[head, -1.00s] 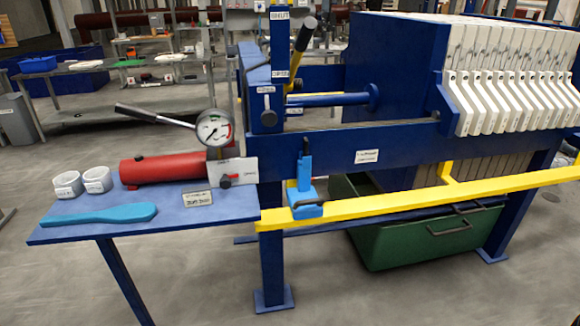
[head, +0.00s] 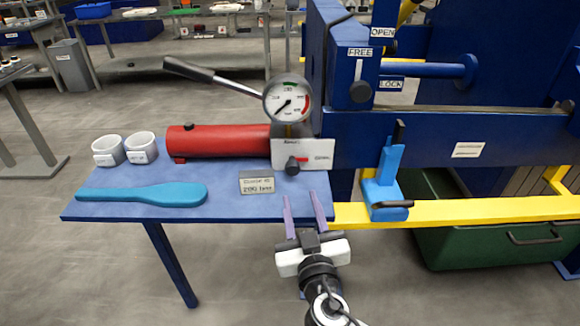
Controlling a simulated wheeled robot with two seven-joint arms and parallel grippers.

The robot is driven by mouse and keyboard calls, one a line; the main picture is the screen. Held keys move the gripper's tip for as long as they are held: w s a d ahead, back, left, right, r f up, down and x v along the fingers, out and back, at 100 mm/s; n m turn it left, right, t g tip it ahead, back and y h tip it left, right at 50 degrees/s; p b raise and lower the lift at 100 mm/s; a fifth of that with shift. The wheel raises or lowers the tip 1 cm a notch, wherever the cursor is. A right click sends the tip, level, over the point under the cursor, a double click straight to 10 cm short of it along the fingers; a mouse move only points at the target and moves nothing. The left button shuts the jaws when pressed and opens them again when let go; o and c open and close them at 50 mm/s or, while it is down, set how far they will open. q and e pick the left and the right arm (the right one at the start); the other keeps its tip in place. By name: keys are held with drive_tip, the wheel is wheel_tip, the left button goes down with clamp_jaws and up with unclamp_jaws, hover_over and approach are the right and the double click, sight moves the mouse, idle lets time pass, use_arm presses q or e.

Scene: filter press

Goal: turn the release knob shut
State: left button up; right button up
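The release knob (head: 292,166) is a small dark knob with a red pointer on a white plate (head: 318,154) at the right end of the red pump cylinder (head: 225,140). The plate carries small lettering, too small to read fully. My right gripper (head: 304,196) points up at the front edge of the blue table, its two purple fingers apart with nothing between them. Its fingertips are below the knob in the picture and apart from it. My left gripper is not in view.
A pressure gauge (head: 287,98) and a pump lever (head: 212,78) stand above the plate. A label card (head: 257,184), two white cups (head: 141,147) and a blue scraper (head: 150,194) are on the table. A light blue bracket (head: 386,184) stands on the yellow rail (head: 465,212) to the right.

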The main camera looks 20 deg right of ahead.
sight(294, 171)
drive_tip(key=w, duration=0.3)
drive_tip(key=w+d+p, duration=0.1)
drive_tip(key=w, duration=0.6)
drive_tip(key=shift+w+d+p, duration=0.1)
drive_tip(key=shift+d+p, duration=0.25)
drive_tip(key=shift+p, duration=0.05)
drive_tip(key=c, duration=0.8)
drive_tip(key=shift+o, duration=0.2)
